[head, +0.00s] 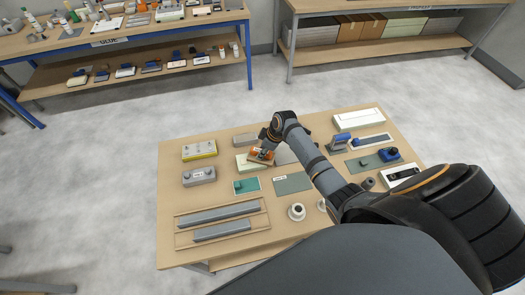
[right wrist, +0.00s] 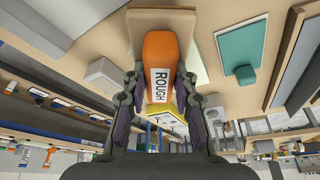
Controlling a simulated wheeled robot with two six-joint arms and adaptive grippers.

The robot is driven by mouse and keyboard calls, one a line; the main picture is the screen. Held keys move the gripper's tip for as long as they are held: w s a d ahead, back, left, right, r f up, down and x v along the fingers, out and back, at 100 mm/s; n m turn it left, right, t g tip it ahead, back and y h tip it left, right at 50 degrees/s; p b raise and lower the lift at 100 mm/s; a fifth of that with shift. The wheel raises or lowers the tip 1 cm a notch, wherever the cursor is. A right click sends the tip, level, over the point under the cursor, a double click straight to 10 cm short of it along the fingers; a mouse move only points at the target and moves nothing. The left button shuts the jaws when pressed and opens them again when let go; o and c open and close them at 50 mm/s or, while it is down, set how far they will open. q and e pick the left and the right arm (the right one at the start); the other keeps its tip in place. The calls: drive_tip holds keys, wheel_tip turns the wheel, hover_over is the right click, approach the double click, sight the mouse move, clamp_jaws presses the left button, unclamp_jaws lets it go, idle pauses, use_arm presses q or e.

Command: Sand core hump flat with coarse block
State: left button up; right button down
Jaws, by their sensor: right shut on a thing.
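My right gripper (head: 264,147) is shut on an orange block (head: 258,157) above the middle of the trolley top. In the right wrist view the block (right wrist: 160,52) shows a white label reading ROUGH, and the two fingers of the gripper (right wrist: 160,88) press on its sides. A cream panel (head: 243,166), which looks like the core, lies under the block. It also shows behind the block in the right wrist view (right wrist: 196,40). The block hides part of the panel. I cannot make out a hump, nor whether block and panel touch. My left gripper is not in view.
A green mat with a small block (head: 246,186) lies in front of the panel. A grey block (head: 199,176) and a yellow-edged block (head: 200,150) lie to the left. Grey bars in a wooden tray (head: 222,222) lie at front left.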

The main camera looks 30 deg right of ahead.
sight(250, 157)
drive_tip(key=shift+w+a, duration=0.2)
drive_tip(key=shift+a, duration=0.75)
drive_tip(key=shift+w+a+f, duration=0.1)
drive_tip(key=shift+w+a, duration=0.15)
drive_tip(key=shift+a, duration=0.7)
drive_tip(key=shift+w+a, duration=0.15)
drive_tip(key=shift+a, duration=0.85)
drive_tip(key=shift+a, duration=0.2)
drive_tip(key=shift+w+a, duration=0.35)
drive_tip(key=shift+a, duration=0.45)
